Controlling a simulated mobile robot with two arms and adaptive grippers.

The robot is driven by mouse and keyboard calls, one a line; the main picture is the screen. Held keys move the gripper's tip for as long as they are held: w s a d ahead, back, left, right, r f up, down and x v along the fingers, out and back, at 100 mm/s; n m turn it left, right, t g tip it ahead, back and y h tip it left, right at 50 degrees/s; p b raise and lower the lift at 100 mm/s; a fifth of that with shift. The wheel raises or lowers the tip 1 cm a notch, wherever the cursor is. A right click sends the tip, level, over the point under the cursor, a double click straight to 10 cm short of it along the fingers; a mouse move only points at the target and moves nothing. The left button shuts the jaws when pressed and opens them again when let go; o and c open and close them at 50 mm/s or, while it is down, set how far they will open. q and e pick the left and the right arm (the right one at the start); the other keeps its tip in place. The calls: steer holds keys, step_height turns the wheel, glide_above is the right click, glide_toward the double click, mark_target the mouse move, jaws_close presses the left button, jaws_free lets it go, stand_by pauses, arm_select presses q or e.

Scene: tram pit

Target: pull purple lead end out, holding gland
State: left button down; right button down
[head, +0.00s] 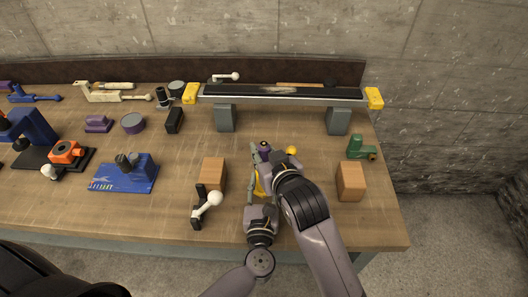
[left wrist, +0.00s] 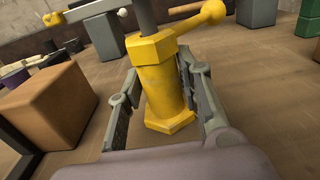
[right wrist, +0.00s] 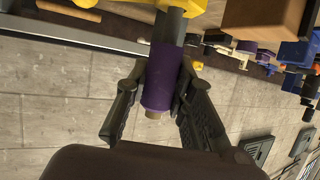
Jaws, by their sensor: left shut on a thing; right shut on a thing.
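The yellow gland (left wrist: 160,80) stands upright on the bench in the left wrist view, with a hex foot and a ball-ended side arm. My left gripper (left wrist: 155,100) is shut on its body, one finger on each side. The purple lead end (right wrist: 160,80) is a sleeve with a small tan tip in the right wrist view. My right gripper (right wrist: 155,105) is shut around it. A grey length (right wrist: 172,27) joins the purple sleeve to the yellow gland. In the head view, the purple end (head: 265,146) shows above the gland (head: 259,187), which my grippers partly hide.
Wooden blocks (head: 213,173) and (head: 350,181) stand left and right of the gland. A long rail (head: 285,93) on grey supports spans behind. A green part (head: 358,148) sits at right.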

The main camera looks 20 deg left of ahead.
mark_target(264, 146)
steer(key=shift+r, duration=1.6)
stand_by(0.3)
